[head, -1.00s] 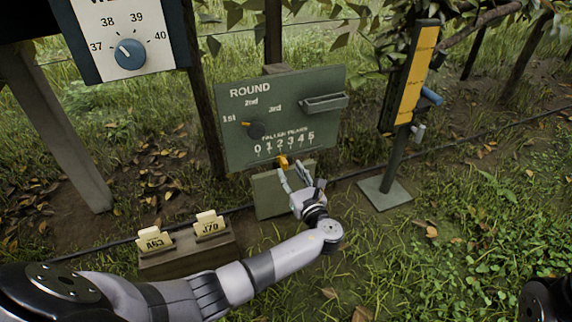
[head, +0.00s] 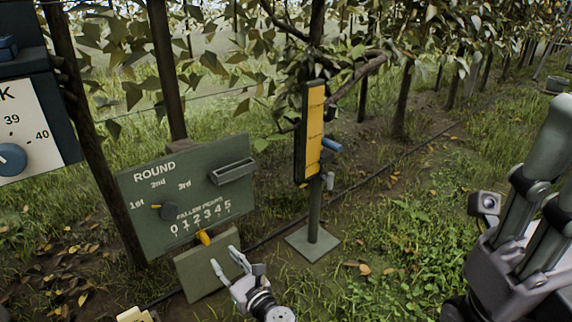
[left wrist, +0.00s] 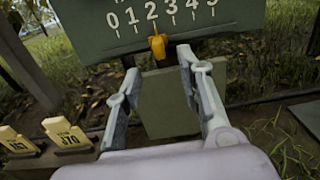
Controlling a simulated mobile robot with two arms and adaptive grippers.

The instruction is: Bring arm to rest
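My left gripper (head: 224,256) is open and empty, just below and in front of the green round board (head: 140,215). The board's yellow slider (head: 204,237) sits at about the 2 on the fallen pears scale. In the left wrist view the slider (left wrist: 157,46) shows ahead of the two spread fingers (left wrist: 155,75), with a visible gap between. The dark round knob (head: 168,211) points towards 1st. My right gripper shows large and cut off at the right edge of the head view; its fingertips are not clear.
A post with a yellow panel (head: 315,130) and a square base plate (head: 313,243) stands right of the board. A white dial panel (head: 40,125) is at the left. Tags (left wrist: 68,135) stand in a wooden block at the left. Grass is open between post and right gripper.

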